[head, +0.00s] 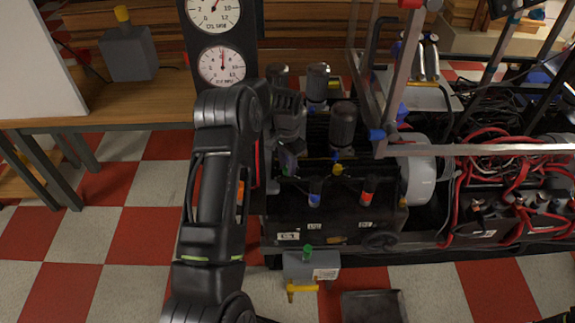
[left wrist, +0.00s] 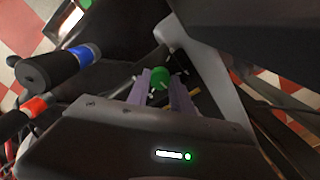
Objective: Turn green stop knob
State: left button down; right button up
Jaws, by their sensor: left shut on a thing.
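The green knob (left wrist: 160,78) shows in the left wrist view, between the two grey-purple fingers of my left gripper (left wrist: 158,92). The fingers are shut on its sides. In the head view my left gripper (head: 289,158) reaches down at the left end of the dark machine (head: 330,225), beside its control levers.
Close to the left gripper stand a blue-banded lever (head: 315,190) and a red-banded lever (head: 367,191). A grey box (head: 298,266) with a green top button and yellow handle sits at the machine's front. Gauges (head: 222,66) stand behind. Checkered floor is open at front left.

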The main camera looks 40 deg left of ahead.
pick_arm(q)
jog(key=shift+m, duration=0.5)
jog(key=c, duration=1.1)
grip_release()
jog(key=shift+r+p, duration=0.55)
jog(key=shift+r, duration=3.35)
